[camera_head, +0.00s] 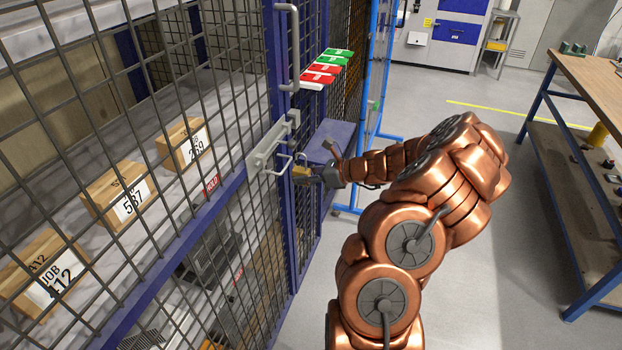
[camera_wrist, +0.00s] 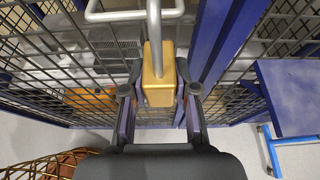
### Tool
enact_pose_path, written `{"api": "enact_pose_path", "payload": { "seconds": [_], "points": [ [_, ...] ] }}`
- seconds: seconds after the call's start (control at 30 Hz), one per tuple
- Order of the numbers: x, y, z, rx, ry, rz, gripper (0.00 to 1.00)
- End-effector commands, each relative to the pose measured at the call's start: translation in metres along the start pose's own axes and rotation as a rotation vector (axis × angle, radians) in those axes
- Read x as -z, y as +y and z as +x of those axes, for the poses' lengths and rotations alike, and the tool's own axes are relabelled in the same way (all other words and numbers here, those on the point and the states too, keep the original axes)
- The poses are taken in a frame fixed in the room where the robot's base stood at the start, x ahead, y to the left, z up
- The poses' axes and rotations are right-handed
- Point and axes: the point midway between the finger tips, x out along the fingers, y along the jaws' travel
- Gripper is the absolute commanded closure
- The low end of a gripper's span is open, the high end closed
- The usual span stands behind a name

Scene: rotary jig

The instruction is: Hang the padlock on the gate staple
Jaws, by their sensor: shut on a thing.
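The brass padlock (camera_wrist: 158,78) is between the two fingers of my gripper (camera_wrist: 159,92), its steel shackle (camera_wrist: 154,30) reaching up in the wrist view. In the head view the padlock (camera_head: 301,171) is small and partly hidden by my gripper (camera_head: 312,177), right beside the gate's latch. A grey latch plate (camera_head: 262,146) on the blue gate post carries a bent steel loop (camera_head: 279,169), just left of the padlock. A pale bent bar (camera_wrist: 112,16) crosses near the shackle at the top of the wrist view. I cannot tell whether the shackle is around the staple.
The mesh cage (camera_head: 130,95) fills the left, with labelled boxes (camera_head: 118,194) on a shelf behind it. A gate handle (camera_head: 285,45) and red and green tags (camera_head: 322,73) are above the latch.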

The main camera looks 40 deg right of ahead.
Motion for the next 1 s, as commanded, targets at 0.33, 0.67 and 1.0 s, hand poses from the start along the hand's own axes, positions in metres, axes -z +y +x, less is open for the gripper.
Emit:
{"api": "enact_pose_path", "payload": {
  "seconds": [0.33,0.67,1.0],
  "points": [
    [-0.008,0.001,0.022,-0.002,-0.002,-0.001,1.0],
    [-0.009,0.001,0.038,-0.002,-0.002,0.002,1.0],
    [0.004,0.001,0.043,-0.002,-0.002,0.001,1.0]
  ]
}}
